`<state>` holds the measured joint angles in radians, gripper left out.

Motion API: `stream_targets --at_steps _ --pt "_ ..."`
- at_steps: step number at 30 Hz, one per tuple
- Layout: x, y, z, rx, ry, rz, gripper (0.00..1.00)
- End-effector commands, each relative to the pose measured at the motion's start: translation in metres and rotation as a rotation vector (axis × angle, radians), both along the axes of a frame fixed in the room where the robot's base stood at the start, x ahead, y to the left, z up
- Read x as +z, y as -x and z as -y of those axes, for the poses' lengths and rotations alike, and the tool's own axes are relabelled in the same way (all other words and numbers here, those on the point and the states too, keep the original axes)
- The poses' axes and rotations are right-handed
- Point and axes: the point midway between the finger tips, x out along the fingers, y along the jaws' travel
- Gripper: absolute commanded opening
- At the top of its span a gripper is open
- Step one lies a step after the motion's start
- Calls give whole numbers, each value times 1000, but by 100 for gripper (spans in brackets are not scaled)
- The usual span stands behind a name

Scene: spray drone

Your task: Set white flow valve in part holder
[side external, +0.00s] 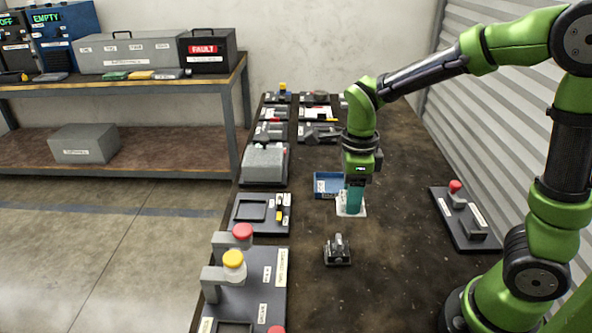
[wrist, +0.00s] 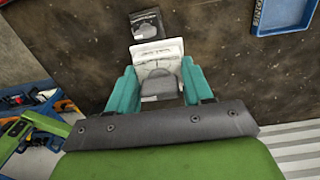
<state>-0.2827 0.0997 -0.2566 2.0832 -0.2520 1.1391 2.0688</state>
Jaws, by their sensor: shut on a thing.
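My gripper (side external: 354,203) points down over the dark bench, its teal fingers low near the bench top. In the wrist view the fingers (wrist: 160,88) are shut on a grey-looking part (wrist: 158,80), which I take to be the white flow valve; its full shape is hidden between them. A white plate-like piece with dark outlines (wrist: 160,46) shows just beyond it, and white also shows around the fingertips in the side view (side external: 341,211). I cannot tell how these touch. I cannot tell for certain which fixture is the part holder.
A blue tray (side external: 327,184) lies close behind and left of my gripper; it also shows in the wrist view (wrist: 283,27). A small grey fixture (side external: 338,252) stands in front. Labelled stations line the left edge, and a red-button panel (side external: 463,218) stands right. Bare bench lies between.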

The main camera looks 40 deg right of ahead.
Motion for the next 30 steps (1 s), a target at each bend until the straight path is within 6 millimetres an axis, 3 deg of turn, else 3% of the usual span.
stream_targets --at_steps 6,12,18,22,30 --pt "-5 -56 -37 17 11 3 16" --pt "-11 -86 -64 33 25 11 16" --pt "-48 -83 -59 28 23 6 16" --pt "-59 -88 -60 28 23 10 16" --pt "-66 -141 -70 27 21 11 16"
